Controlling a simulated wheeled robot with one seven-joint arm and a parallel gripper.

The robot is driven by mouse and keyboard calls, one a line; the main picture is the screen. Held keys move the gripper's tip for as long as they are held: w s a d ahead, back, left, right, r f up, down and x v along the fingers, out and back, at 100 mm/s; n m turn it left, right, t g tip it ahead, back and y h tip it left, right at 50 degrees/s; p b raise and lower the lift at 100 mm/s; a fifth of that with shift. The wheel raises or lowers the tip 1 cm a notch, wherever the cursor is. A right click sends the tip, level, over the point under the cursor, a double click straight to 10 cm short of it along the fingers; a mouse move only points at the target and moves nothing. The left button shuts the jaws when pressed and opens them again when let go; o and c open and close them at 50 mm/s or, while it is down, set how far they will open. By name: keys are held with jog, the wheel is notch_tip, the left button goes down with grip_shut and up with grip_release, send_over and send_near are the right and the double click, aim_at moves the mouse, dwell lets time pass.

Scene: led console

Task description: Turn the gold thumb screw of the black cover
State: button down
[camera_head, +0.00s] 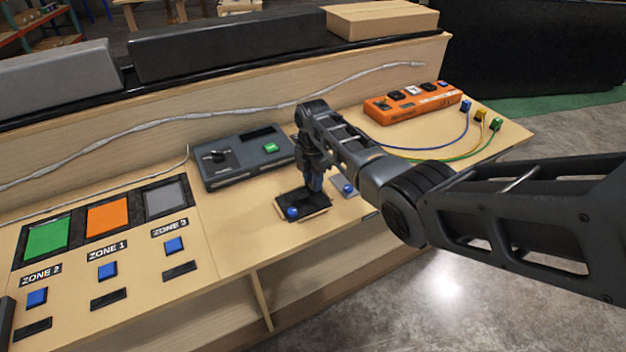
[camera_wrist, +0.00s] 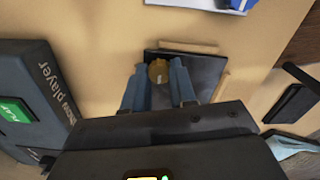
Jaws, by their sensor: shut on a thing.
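The black cover (camera_head: 318,203) lies flat on the wooden console top, below my gripper (camera_head: 314,188). In the wrist view the black cover (camera_wrist: 208,70) has light wooden strips along two edges. The gold thumb screw (camera_wrist: 158,70) shows at its left end, between the two blue fingers of my gripper (camera_wrist: 158,82). The fingers are closed in on the screw's sides. The screw is hidden behind the gripper in the head view. The underside of the cover is hidden.
A dark grey player box (camera_head: 245,160) with a green button stands just left of my gripper. A small plate with a blue button (camera_head: 347,188) is close on the right. An orange box (camera_head: 415,103) and coloured cables lie further right. Zone buttons (camera_head: 108,270) are at left.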

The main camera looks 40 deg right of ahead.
jog(key=shift+s+f, duration=0.15)
jog(key=shift+f, duration=0.1)
jog(key=c, duration=1.2)
grip_release()
jog(key=shift+c, duration=0.2)
jog(key=o, duration=0.4)
jog(key=shift+r, duration=0.15)
jog(key=shift+c, duration=0.2)
jog(key=shift+w, duration=0.2)
jog(key=shift+w+r, duration=0.1)
jog(key=shift+r, duration=0.55)
jog(key=shift+s+r, duration=0.15)
jog(key=shift+r, duration=1.45)
jog(key=shift+s+r, duration=0.15)
jog(key=shift+r, duration=1.4)
